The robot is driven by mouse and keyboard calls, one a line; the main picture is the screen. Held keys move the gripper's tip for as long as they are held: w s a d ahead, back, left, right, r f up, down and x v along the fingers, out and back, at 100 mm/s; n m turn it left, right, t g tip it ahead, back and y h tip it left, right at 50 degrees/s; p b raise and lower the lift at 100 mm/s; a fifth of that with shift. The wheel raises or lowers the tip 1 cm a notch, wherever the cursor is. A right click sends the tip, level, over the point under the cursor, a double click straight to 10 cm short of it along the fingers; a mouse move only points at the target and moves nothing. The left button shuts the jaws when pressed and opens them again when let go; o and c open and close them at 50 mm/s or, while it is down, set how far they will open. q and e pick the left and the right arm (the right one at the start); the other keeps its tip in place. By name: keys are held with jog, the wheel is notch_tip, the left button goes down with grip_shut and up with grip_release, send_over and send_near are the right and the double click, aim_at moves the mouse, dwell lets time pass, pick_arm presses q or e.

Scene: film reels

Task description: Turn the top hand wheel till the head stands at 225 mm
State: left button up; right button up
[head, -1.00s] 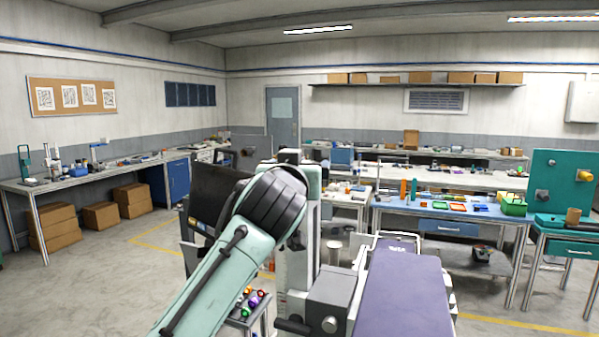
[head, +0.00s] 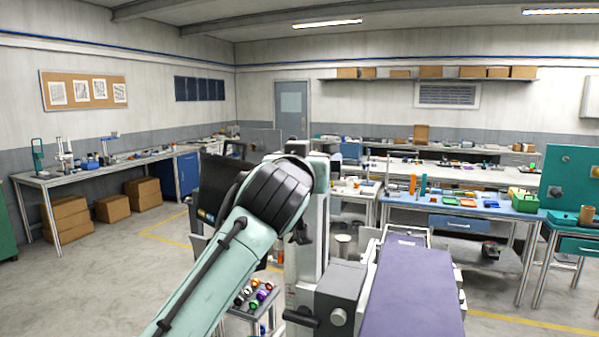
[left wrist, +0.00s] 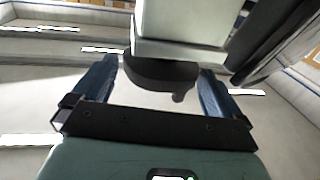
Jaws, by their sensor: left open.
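The machine's pale column (head: 310,235) stands in the middle of the head view, with a purple bed (head: 412,290) beside it. My left arm comes in from below and its dark wrist joint hides much of the column's top; the left gripper is hidden behind it there. In the left wrist view a dark round hand wheel (left wrist: 150,74) with a small knob sits against a pale block (left wrist: 180,25). The left gripper (left wrist: 158,68) is open, its blue fingers on either side of the wheel with gaps showing. The right gripper is not in view. I cannot read any millimetre scale.
A dark grey box with a round knob (head: 338,316) is fixed low at the bed's front. A small stand with coloured knobs (head: 258,292) is left of it. A blue-topped bench (head: 460,208) stands behind to the right. The floor at left (head: 110,270) is clear.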

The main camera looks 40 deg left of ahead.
pick_arm(q)
jog(key=b+v, duration=0.4)
jog(key=v, duration=0.8)
jog(key=shift+s, duration=0.35)
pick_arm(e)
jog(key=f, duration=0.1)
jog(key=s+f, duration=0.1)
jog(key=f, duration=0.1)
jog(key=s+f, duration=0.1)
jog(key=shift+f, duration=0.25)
pick_arm(q)
jog(key=shift+d, duration=0.1)
